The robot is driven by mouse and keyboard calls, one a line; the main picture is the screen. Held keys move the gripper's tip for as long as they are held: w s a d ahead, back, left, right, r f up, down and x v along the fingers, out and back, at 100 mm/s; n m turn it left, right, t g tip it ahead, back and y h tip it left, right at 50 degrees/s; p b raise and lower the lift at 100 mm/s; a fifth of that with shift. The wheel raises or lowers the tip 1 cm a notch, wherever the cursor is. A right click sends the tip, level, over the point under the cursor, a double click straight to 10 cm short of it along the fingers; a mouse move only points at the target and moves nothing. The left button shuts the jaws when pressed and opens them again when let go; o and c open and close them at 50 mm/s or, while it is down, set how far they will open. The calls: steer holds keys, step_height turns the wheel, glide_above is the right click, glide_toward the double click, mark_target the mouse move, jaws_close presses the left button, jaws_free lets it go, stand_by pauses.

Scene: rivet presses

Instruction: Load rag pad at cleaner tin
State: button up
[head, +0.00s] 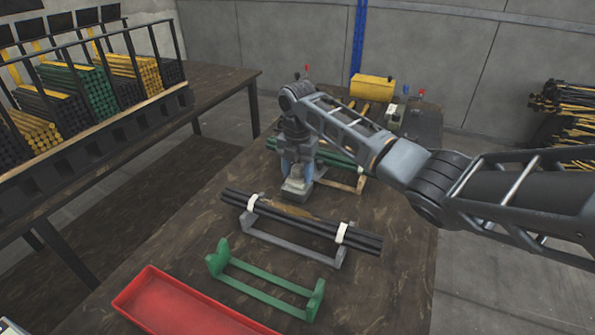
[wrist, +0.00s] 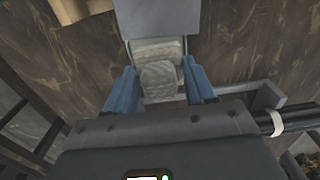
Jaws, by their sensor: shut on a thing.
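My gripper (head: 299,172) points down over the table, behind the bundle of black rods in the head view. In the wrist view its blue fingers (wrist: 160,84) are shut on a pale, greyish folded pad (wrist: 158,74), which looks like the rag pad. A plain grey block or tin (wrist: 160,18) lies just beyond the pad in that view. In the head view a grey boxy shape (head: 296,190) shows right below the fingers. I cannot tell which thing is the cleaner tin, or whether the pad touches the grey block.
Black rods (head: 340,234) lie in a grey cradle just in front. An empty green cradle (head: 265,284) and a red tray (head: 180,305) stand nearer. Green rods (head: 338,160) lie behind on a wooden cradle. A yellow box (head: 371,87) is at the back. A rod rack stands left.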

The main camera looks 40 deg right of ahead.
mark_target(298, 166)
steer(key=shift+r+p, duration=2.35)
steer(key=shift+r, duration=0.65)
steer(key=shift+s+f, duration=0.1)
